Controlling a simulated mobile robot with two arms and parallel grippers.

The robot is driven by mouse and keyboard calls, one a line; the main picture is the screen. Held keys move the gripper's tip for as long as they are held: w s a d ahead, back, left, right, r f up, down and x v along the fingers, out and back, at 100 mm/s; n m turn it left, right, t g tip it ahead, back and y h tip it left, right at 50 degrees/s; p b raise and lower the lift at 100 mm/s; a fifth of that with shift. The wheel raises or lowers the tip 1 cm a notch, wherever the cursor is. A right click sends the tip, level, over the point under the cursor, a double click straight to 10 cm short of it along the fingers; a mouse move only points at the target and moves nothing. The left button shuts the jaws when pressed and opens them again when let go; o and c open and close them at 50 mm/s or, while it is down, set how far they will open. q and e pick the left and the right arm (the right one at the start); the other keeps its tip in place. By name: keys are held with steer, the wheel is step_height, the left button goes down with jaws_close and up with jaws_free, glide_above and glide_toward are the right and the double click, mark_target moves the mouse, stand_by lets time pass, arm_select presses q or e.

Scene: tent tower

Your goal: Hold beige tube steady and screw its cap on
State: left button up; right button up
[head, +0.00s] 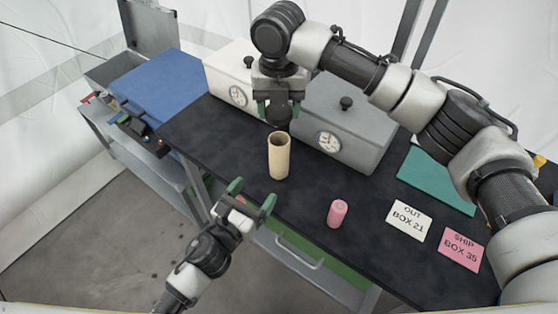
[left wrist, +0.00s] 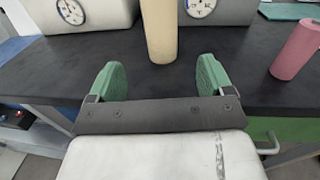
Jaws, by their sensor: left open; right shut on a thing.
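The beige tube (head: 279,160) stands upright with an open top on the black table. It also shows in the left wrist view (left wrist: 159,30), beyond the fingers and in line with the gap between them. My left gripper (head: 252,196) is open and empty at the table's front edge, short of the tube. My right gripper (head: 278,110) is above the tube, apart from its rim, its green fingertips shut on a small dark piece (head: 278,117) that looks like the cap. The fingers partly hide this piece.
A pink tube (head: 338,213) stands right of the beige tube. White (head: 228,75) and grey (head: 345,125) boxes with dials stand behind. A blue panel (head: 160,88) is at left.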

arm_select(q)
steer(key=shift+d, duration=0.1)
steer(key=x, duration=1.2)
steer(key=c, duration=1.4)
steer(key=shift+o, duration=0.2)
arm_select(e)
glide_above(279, 134)
steer(key=s, duration=0.2)
steer(key=shift+f, duration=2.45)
steer(key=shift+f, duration=0.1)
steer(key=shift+f, duration=0.8)
steer(key=shift+f, duration=0.55)
